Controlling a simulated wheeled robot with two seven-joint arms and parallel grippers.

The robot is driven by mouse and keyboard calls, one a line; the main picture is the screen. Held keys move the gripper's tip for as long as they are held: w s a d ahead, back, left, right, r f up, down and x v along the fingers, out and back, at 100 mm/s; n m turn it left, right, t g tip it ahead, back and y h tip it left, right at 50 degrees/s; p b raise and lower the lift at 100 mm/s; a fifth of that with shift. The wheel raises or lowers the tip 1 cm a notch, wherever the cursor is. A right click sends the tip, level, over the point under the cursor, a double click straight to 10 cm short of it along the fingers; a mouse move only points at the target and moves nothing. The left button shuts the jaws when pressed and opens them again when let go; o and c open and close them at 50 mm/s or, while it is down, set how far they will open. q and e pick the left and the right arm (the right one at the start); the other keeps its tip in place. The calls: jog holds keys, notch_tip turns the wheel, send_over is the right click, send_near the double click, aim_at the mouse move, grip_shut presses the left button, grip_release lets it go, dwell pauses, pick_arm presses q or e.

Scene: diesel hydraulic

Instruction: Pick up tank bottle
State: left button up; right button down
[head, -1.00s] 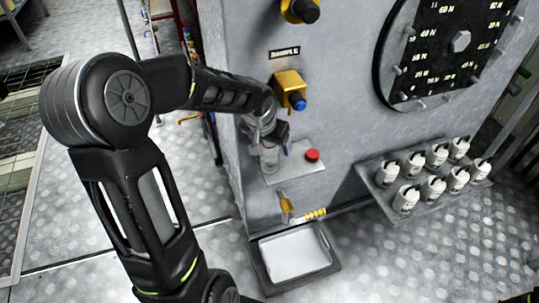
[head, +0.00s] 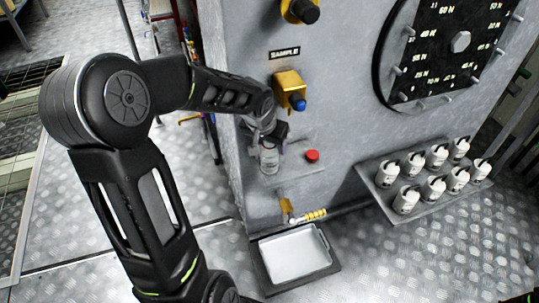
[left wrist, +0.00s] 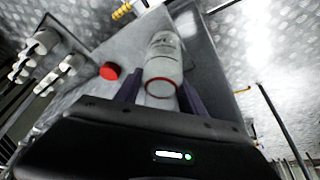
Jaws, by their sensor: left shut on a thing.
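A clear bottle (head: 269,160) is at the small shelf under the yellow sampling valve on the grey cabinet. My left gripper (head: 272,138) is shut on its upper part. In the left wrist view the bottle (left wrist: 164,62), with a pale body and a red ring, sits between the two purple-grey fingers of my left gripper (left wrist: 160,92). I cannot tell whether the bottle's base touches the shelf. My right gripper is in no view.
A red button (head: 312,156) is right of the bottle. The yellow valve (head: 290,90) with a blue knob is just above. Several white bottles (head: 437,156) stand on a side rack (head: 383,195). A white tray (head: 296,256) lies below.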

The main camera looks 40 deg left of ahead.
pick_arm(q)
jog(key=shift+c, duration=1.2)
jog(key=shift+r, duration=0.15)
jog(key=shift+s+d+r, duration=0.1)
jog(key=shift+d+r, duration=0.05)
jog(key=shift+r, duration=0.3)
notch_tip(320, 180, up, 6)
jog(key=shift+f+p, duration=0.1)
jog(key=shift+p, duration=0.85)
jog(key=s+d+b, duration=0.1)
jog(key=s+d, duration=1)
jog(key=d, duration=0.5)
